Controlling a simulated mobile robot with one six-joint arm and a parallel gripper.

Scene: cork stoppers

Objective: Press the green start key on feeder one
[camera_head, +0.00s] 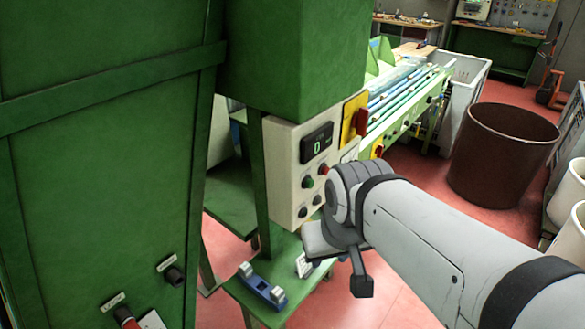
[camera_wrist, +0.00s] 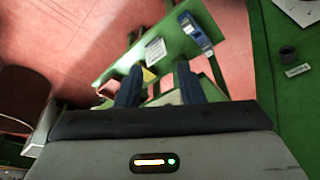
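The grey control panel (camera_head: 285,160) is on the green machine in the head view. Its green key (camera_head: 308,182) is a small round button, left of a red button (camera_head: 323,169). Darker buttons (camera_head: 303,212) are below, and a display (camera_head: 316,143) with a green digit is above. I cannot read which feeder this is. My gripper (camera_head: 337,272) is in front of and below the panel, apart from the key, and partly hidden by my wrist. In the wrist view my gripper (camera_wrist: 158,68) has two dark fingers apart with nothing held between them. The green key is not seen there.
A low green shelf (camera_head: 248,298) holds a blue and grey tool (camera_head: 262,287) and a white card (camera_head: 303,265). A red-and-yellow switch (camera_head: 355,118) is right of the panel. A brown bin (camera_head: 503,155) stands at the right. Pink floor (camera_head: 400,305) shows below.

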